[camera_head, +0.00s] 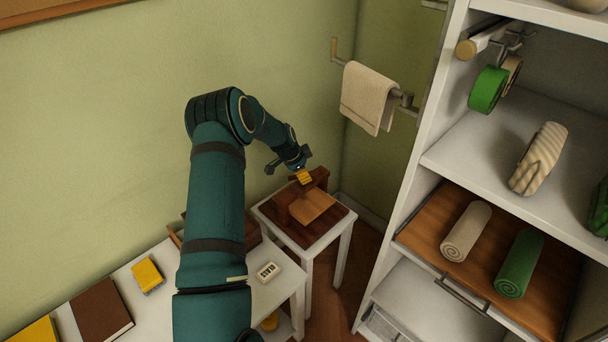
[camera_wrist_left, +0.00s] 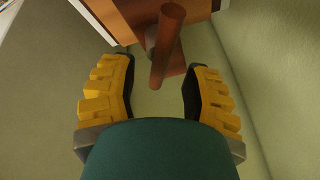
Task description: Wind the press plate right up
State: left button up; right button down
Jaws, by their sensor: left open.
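The wooden press stands on a small white table (camera_head: 345,222) in the corner in the head view. It has a dark base, a dark upright frame (camera_head: 284,208) and a lighter flat board (camera_head: 313,207), which may be the press plate. My left gripper (camera_head: 303,177), with yellow fingers, is at the top of the frame. In the left wrist view my left gripper (camera_wrist_left: 159,65) is open. A reddish-brown rod (camera_wrist_left: 168,45) of the press lies between its fingers, with gaps on both sides. The height of the plate cannot be told. My right gripper is out of view.
A white shelf unit (camera_head: 411,190) with rolled towels stands to the right. A beige towel (camera_head: 368,97) hangs on a wall rail behind.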

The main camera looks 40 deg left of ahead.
pick_arm(q)
jog(key=shift+x, duration=0.9)
grip_shut()
